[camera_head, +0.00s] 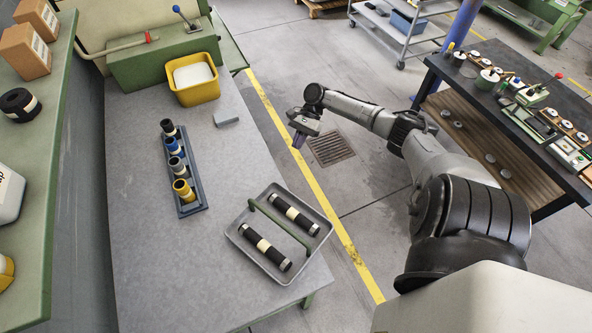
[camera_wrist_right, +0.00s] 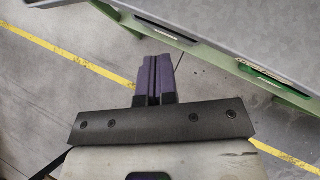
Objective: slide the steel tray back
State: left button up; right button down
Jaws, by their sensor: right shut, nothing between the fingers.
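The steel tray (camera_head: 240,233) lies at the near right corner of the grey table in the head view, set at an angle. A green bar handle runs across it. Two black rolls with cream bands, one (camera_head: 296,214) and another (camera_head: 264,250), lie in it, one on each side of the bar. My right gripper (camera_head: 298,141) is out over the floor, to the right of the table and beyond the tray, apart from both. Its purple fingers (camera_wrist_right: 153,80) are shut and empty in the right wrist view. My left gripper is not in view.
A dark rack (camera_head: 194,207) with several upright rolls stands on the table left of the tray. A yellow bin (camera_head: 195,87) and a small grey block (camera_head: 226,118) are farther back. Bare tabletop lies between block and tray. The table's edge (camera_wrist_right: 220,65) crosses the wrist view.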

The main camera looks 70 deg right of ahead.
aim_at(276, 184)
jog(key=x, duration=0.3)
jog(key=a+r+x, duration=0.1)
jog(key=x, duration=0.7)
jog(key=shift+w+a+r, duration=0.15)
jog(key=shift+w+a, duration=0.1)
jog(key=shift+w, duration=0.05)
jog(key=shift+w+a, duration=0.15)
jog(key=shift+a, duration=0.5)
jog(key=shift+p, duration=0.3)
jog(key=a+p, duration=0.2)
jog(key=w+a+p, duration=0.1)
jog(key=a+p, duration=0.2)
jog(key=shift+r, duration=0.2)
jog(key=shift+w+a+f+p, duration=0.15)
jog(key=shift+a+p, duration=0.15)
jog(key=shift+a, duration=0.1)
jog(key=shift+f, duration=0.1)
